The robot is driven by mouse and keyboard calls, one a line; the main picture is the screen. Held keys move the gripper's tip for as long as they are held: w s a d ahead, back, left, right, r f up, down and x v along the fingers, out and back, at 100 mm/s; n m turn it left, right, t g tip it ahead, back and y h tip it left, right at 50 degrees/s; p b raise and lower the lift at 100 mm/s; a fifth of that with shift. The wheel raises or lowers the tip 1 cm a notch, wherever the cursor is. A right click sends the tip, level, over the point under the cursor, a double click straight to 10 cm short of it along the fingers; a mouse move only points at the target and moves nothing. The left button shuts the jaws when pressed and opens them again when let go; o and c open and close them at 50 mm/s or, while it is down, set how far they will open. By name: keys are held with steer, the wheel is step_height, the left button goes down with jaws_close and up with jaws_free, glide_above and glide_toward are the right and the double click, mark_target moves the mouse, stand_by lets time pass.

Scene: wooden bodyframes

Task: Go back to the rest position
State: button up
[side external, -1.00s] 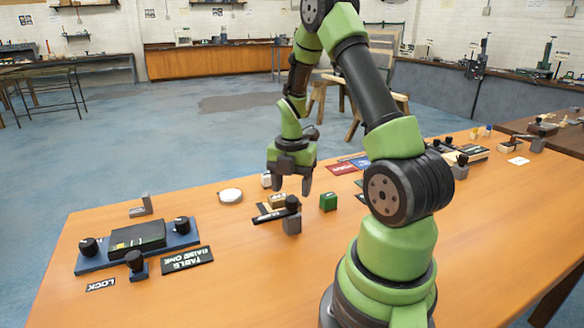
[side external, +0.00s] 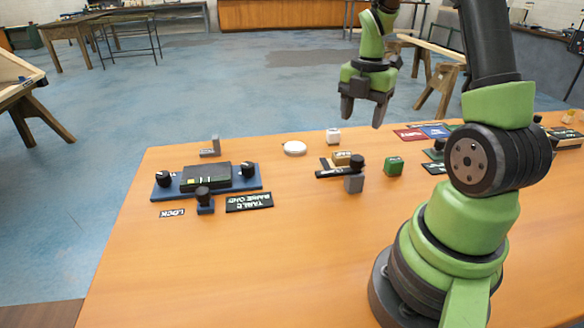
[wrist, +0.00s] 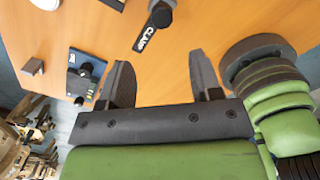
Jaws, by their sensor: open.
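My gripper (side external: 361,112) is open and empty in the side external view. It hangs above the far edge of the wooden table (side external: 290,260), with its fingers pointing down and clear of everything. In the wrist view my gripper (wrist: 160,85) shows two dark fingers spread apart with nothing between them. Bare table top shows behind them.
A blue fixture with a dark block (side external: 206,177) and black knobs is at the table's left. The front of the table is clear.

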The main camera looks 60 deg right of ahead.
steer(key=w+a+r+m+t, duration=0.1)
steer(key=a+r+m+t, duration=0.1)
steer(key=a+r+m, duration=0.4)
steer(key=s+a+r+m+t+y, duration=0.1)
steer(key=s+a+r+m+t, duration=0.1)
steer(key=s+a+r+m, duration=0.2)
steer(key=s+a+r+m+t+y, duration=0.1)
steer(key=s+a+r+m+t, duration=0.2)
steer(key=a+m, duration=0.8)
steer(key=shift+s+a+r+m, duration=0.3)
steer(key=shift+s+a+r, duration=0.15)
steer(key=shift+s+a, duration=0.1)
